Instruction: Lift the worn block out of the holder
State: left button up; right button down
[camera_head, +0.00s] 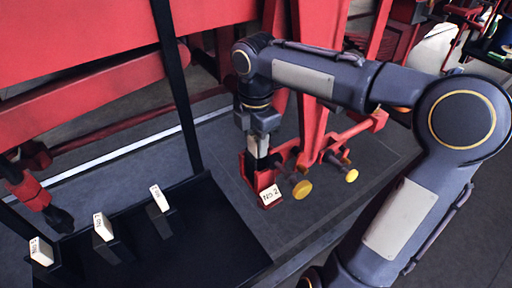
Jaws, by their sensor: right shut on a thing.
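The red holder (249,178) with a white "No 2" label stands in the middle of the view, beside the red frame. My right gripper (258,154) points down over the holder and is shut. A dark piece, apparently the worn block (262,164), shows just below its fingers, at the holder's mouth. The fingers and the holder wall hide most of it, so I cannot tell how far it sits inside.
A black tray (215,235) at the lower left carries dark blocks with white labelled tops (160,198). Large red beams (90,100) and a black upright post (178,85) stand close on the left. Yellow-ended pins (302,189) stick out right of the holder.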

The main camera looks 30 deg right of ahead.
notch_tip(320, 180, up, 12)
jog(key=p, duration=0.2)
jog(key=s+a+b, duration=0.1)
jog(key=a, duration=1.7)
jog(key=shift+s, duration=0.2)
